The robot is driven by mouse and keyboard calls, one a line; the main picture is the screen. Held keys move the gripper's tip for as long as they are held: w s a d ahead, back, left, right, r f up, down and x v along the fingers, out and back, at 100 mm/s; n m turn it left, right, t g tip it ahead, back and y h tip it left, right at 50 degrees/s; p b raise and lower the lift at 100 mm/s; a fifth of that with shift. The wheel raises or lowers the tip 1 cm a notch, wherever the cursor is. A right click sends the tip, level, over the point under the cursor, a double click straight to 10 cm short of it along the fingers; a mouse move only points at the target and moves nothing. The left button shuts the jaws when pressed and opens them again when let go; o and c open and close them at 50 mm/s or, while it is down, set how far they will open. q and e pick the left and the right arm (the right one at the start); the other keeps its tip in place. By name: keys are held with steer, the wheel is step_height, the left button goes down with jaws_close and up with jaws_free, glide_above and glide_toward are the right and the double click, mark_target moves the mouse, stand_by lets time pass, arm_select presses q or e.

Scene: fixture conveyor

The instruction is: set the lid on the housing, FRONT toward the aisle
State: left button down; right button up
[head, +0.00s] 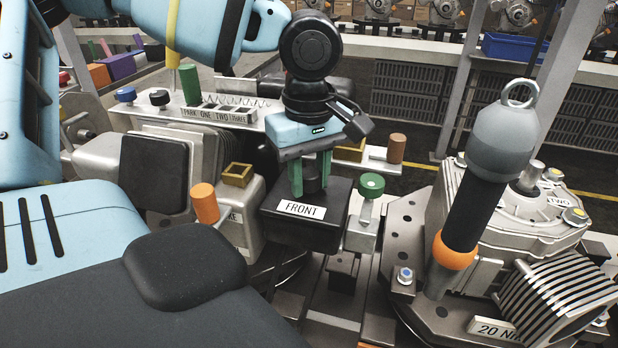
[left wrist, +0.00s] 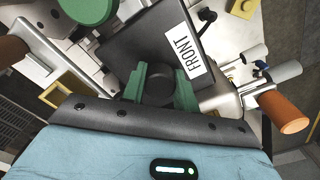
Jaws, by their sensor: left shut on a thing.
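The lid (head: 298,238) is a black box-like cover with a white FRONT label and a round black knob on top. My left gripper (head: 310,178) has green fingers shut on that knob from above. In the head view the FRONT label faces the camera side. In the left wrist view the lid (left wrist: 135,45) shows under the fingers (left wrist: 159,88), its FRONT label toward the upper right. The lid is among grey fixture parts. Whatever lies directly beneath it is hidden, so I cannot tell if it touches the housing. My right gripper is not in view.
A green-topped clamp post (head: 371,188) stands close right of the lid. An orange-handled part (head: 205,203) stands left. A grey casting marked TWO (head: 530,215) and a black tool with an orange ring (head: 470,215) stand at right. A labelled rack (head: 215,115) is behind.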

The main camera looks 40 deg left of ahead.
mark_target(309, 172)
arm_select(q)
steer(key=c, duration=1)
jaws_free()
steer(key=shift+f, duration=0.15)
steer(key=shift+r, duration=3.95)
